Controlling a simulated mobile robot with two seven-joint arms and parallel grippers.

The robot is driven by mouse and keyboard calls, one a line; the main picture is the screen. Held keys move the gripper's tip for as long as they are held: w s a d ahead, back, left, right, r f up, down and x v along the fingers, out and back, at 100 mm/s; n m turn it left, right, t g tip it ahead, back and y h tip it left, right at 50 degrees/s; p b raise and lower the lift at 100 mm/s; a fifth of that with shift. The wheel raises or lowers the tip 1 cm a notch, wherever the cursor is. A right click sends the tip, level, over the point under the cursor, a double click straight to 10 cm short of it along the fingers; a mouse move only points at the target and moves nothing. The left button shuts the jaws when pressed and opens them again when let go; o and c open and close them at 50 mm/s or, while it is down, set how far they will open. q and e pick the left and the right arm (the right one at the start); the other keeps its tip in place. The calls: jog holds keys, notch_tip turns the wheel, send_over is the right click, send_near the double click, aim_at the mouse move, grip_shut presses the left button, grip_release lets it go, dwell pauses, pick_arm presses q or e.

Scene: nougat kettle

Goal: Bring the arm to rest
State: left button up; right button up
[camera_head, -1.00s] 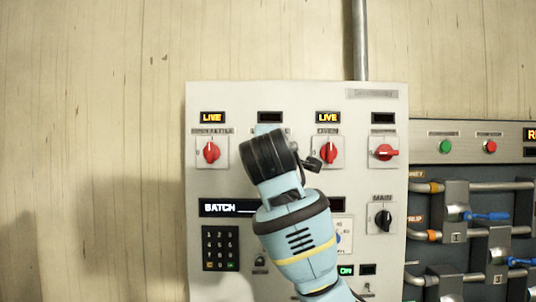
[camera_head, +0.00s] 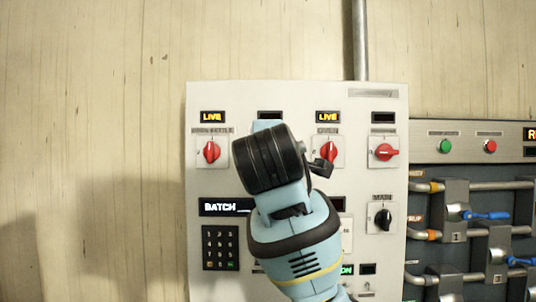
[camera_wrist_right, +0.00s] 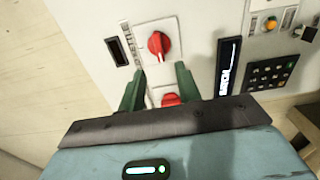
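One light-blue arm of mine (camera_head: 295,240) rises from the bottom of the head view in front of the white control panel (camera_head: 300,95). Its dark wrist hides its gripper there. In the right wrist view my right gripper (camera_wrist_right: 160,80) has two green fingers spread apart with nothing held. A red knob (camera_wrist_right: 170,99) shows beyond the gap between the fingers, partly hidden by my gripper body. Another red knob (camera_wrist_right: 158,45) is just above it in that picture. My left gripper is in neither view.
In the head view, red knobs sit at the left (camera_head: 211,152), centre (camera_head: 328,152) and right (camera_head: 384,152) of the panel. A keypad (camera_head: 220,247) is lower left. Pipes with blue-handled valves (camera_head: 485,215) stand at the right. The wooden wall (camera_head: 90,120) at left is bare.

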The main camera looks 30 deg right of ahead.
dwell(0.4)
jog(key=a+f+m+g+y, duration=0.1)
jog(key=a+f+g+y, duration=0.15)
jog(key=f, duration=1.65)
jog(key=a+f+m+g+y, duration=0.1)
jog(key=f+g+y, duration=0.15)
jog(key=f, duration=1.65)
jog(key=s+a+f+m+g+y, duration=0.1)
jog(key=s+f+m+g+y, duration=0.1)
jog(key=s+f, duration=0.65)
jog(key=s+a+f+m+g+y, duration=0.15)
jog(key=s+f, duration=0.45)
jog(key=f, duration=0.6)
jog(key=s+a+f+m+g+y, duration=0.15)
jog(key=s+f, duration=0.25)
jog(key=s, duration=0.7)
jog(key=s+d+f+m+g, duration=0.1)
jog(key=s+f+m+g, duration=0.25)
jog(key=s, duration=0.65)
jog(key=w+a+f+t, duration=0.1)
jog(key=w+f+t, duration=0.2)
jog(key=f+t, duration=0.1)
jog(key=w+a+f+t+y, duration=0.1)
jog(key=w+a+f+t, duration=0.1)
jog(key=f, duration=0.4)
jog(key=shift+w+f+n+t, duration=0.3)
jog(key=shift+w+n+t, duration=0.15)
jog(key=shift+w+t, duration=0.4)
